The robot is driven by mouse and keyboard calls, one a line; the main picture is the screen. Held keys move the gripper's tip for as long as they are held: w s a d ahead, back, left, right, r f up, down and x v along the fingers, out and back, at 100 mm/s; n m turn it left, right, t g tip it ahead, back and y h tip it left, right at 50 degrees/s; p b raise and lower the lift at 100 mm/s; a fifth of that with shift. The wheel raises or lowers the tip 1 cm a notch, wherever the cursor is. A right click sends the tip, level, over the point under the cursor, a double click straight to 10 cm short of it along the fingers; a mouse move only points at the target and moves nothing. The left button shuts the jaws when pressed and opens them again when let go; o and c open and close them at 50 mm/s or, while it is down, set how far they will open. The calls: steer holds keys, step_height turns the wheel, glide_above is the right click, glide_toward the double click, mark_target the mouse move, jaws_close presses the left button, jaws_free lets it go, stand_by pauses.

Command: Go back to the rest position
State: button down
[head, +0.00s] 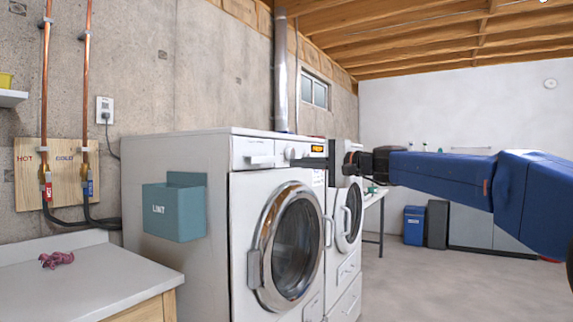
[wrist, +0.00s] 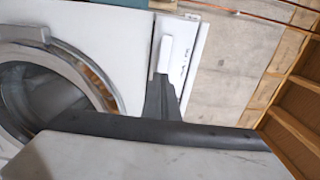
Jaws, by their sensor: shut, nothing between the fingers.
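My gripper (head: 303,162) is shut and empty. In the head view it reaches in from the right on my blue arm, with its dark fingers in front of the upper front of the nearer white washing machine (head: 243,205), by the orange-lit display (head: 317,148). In the wrist view, the dark fingers (wrist: 160,82) point up the picture beside a white handle (wrist: 165,55) on the machine. Whether they touch the front panel, I cannot tell. The round door (head: 292,248) of this machine looks closed.
A second white machine (head: 349,215) stands just behind the first. A teal lint box (head: 174,210) hangs on the nearer machine's side. A counter (head: 110,280) with a crumpled pink cloth (head: 56,260) is at lower left. The floor (head: 440,285) at right is clear.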

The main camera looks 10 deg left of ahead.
steer(key=s+d+f+n+h, duration=0.2)
steer(key=s+d+f+h, duration=0.6)
steer(key=s+d+f, duration=1.3)
steer(key=s+d+f+n+g+h, duration=0.1)
steer(key=s+d+f+h, duration=0.8)
steer(key=s+d+f, duration=1.2)
step_height(320, 180, down, 5)
steer(key=shift+s+d+f+n, duration=0.1)
steer(key=shift+s+d+n, duration=0.1)
steer(key=shift+s+n, duration=0.5)
steer(key=c, duration=2.5)
jaws_free()
steer(key=shift+s, duration=0.1)
